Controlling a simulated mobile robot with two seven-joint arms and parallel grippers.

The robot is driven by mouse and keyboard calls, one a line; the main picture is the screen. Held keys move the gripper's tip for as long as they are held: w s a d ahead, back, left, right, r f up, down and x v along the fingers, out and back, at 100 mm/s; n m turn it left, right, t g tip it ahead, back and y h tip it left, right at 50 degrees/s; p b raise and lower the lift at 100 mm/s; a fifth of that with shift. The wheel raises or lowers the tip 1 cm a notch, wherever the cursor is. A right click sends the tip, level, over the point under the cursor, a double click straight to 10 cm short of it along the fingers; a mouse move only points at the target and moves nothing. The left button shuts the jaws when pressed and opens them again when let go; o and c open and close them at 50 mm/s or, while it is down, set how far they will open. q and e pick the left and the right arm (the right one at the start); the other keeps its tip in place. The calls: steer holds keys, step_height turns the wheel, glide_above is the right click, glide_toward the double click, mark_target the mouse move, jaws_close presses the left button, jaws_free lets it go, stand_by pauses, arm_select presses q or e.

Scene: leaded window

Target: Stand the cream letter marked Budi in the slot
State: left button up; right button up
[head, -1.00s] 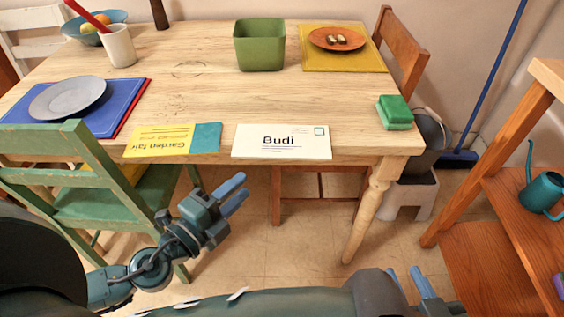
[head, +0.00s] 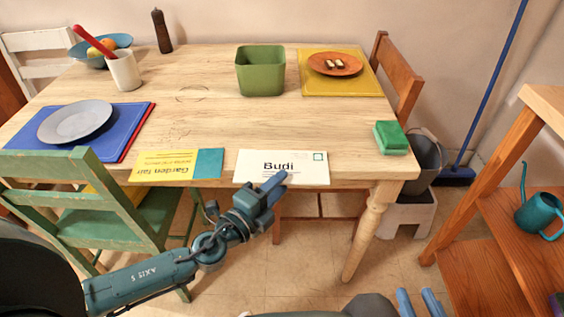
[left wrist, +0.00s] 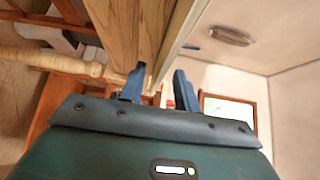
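The cream letter marked Budi (head: 300,164) lies flat along the table's front edge and appears to overhang it slightly. My left gripper (head: 275,184) is at the letter's front edge, overlapping it in the head view. In the left wrist view its two fingers (left wrist: 160,88) stand apart, with a pale thin strip, seemingly the letter's edge (left wrist: 184,38), running between them. I cannot tell whether they touch it. My right gripper (head: 419,302) is at the bottom of the head view, low and away from the table, its fingers apart and empty. I see no slot that I can identify.
A yellow and teal Garden Fair leaflet (head: 165,165) lies left of the letter. A green block (head: 390,138) sits at the table's right corner. A green bin (head: 260,72) stands farther back. A green chair (head: 90,200) is at the left front. The table's middle is clear.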

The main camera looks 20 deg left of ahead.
arm_select(q)
steer(key=shift+x, duration=1.2)
jaws_close()
